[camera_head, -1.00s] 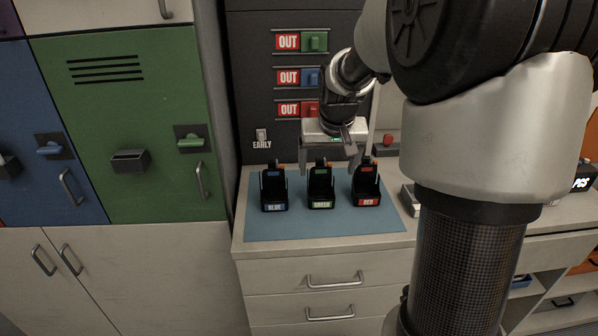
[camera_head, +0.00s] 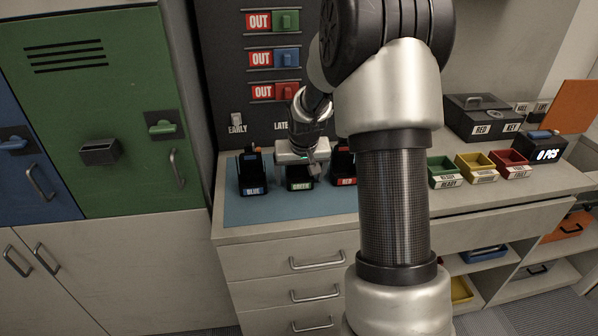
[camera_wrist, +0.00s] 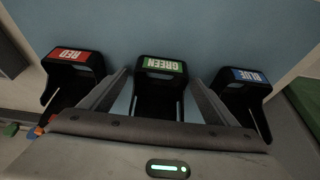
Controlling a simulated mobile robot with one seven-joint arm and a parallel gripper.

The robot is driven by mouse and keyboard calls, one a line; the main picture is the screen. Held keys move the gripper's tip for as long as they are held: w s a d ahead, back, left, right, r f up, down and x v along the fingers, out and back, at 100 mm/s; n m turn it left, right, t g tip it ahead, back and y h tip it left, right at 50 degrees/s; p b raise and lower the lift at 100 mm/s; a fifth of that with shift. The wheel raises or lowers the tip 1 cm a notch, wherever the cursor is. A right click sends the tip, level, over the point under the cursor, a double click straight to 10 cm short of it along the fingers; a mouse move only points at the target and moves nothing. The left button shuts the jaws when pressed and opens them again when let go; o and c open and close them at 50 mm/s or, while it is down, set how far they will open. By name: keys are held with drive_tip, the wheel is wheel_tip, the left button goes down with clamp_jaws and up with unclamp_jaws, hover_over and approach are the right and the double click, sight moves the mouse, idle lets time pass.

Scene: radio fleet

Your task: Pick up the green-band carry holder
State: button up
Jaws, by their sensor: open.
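The green-band carry holder (camera_head: 299,186) is a black open-fronted holder labelled GREEN, standing upright on a blue mat (camera_head: 240,213) between two similar holders. My gripper (camera_head: 298,174) is open above and around it, hiding its upper part in the head view. In the wrist view, the green holder (camera_wrist: 160,92) lies between the two spread fingers of my gripper (camera_wrist: 157,80). I cannot tell whether either finger touches it.
The blue holder (camera_head: 252,178) stands close on the left, the red holder (camera_head: 344,168) close on the right, partly hidden by my arm. A dark panel with OUT switches (camera_head: 272,58) rises behind. Green, yellow and red trays (camera_head: 443,174) sit farther right.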

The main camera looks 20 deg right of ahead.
drive_tip(key=shift+f, duration=0.1)
drive_tip(key=shift+c, duration=0.3)
drive_tip(key=c, duration=1.1)
